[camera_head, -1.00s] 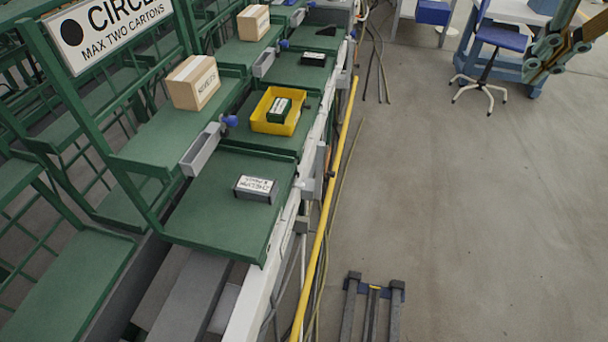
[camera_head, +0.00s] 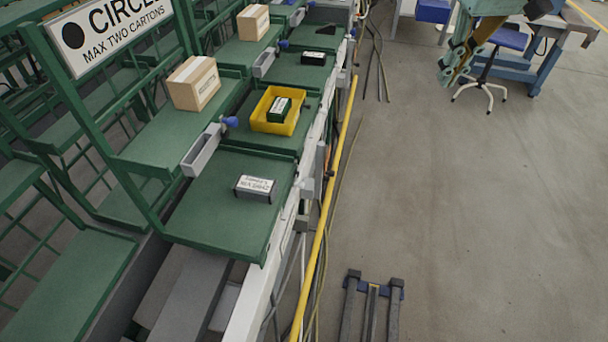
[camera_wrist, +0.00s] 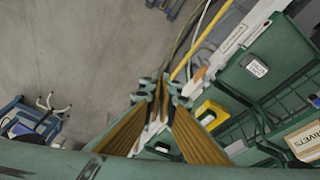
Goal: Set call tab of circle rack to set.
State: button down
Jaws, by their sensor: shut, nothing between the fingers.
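The circle rack is a green rack with a white sign (camera_head: 115,32) at the upper left of the head view. On its front edge is a grey channel (camera_head: 203,150) with a blue knob (camera_head: 230,122) at its far end, which looks like the call tab. I cannot tell its setting. My gripper (camera_head: 447,78) hangs over the floor at the upper right, well apart from the rack. In the wrist view my gripper (camera_wrist: 162,88) has its golden fingers shut with nothing between them. The rack's shelves lie to the right there.
A carton (camera_head: 194,84) stands on the circle rack's shelf. A yellow tray (camera_head: 265,124) holding a green box and a labelled grey block (camera_head: 255,188) sit on green shelves. A yellow rail (camera_head: 327,210) runs alongside. The floor to the right is largely clear; a blue chair (camera_head: 503,38) stands behind.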

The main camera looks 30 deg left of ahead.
jog(key=w+a+f+n+g+p, duration=0.1)
jog(key=w+a+f+n+g, duration=0.15)
jog(key=a+f+n, duration=0.8)
jog(key=n+g+h+p, duration=0.1)
jog(key=n+g, duration=0.2)
send_over(302, 183)
jog(key=w, duration=0.3)
jog(key=w+x, duration=0.3)
jog(key=x, duration=1.3)
jog(key=shift+w+d+f, duration=0.25)
jog(key=shift+d+f, duration=0.2)
jog(key=shift+d, duration=0.2)
jog(key=shift+t, duration=0.25)
jog(key=shift+s+a+f+b, duration=0.1)
jog(key=shift+s+f+b, duration=0.3)
jog(key=shift+f, duration=1.9)
jog(key=shift+s+a+f+b, duration=0.1)
jog(key=shift+s+f+b, duration=0.3)
jog(key=shift+f, duration=1.9)
jog(key=shift+s+a+f+b, duration=0.1)
jog(key=shift+s+f+b, duration=0.25)
jog(key=shift+f, duration=1.95)
jog(key=shift+s+f, duration=0.1)
jog(key=shift+s, duration=0.05)
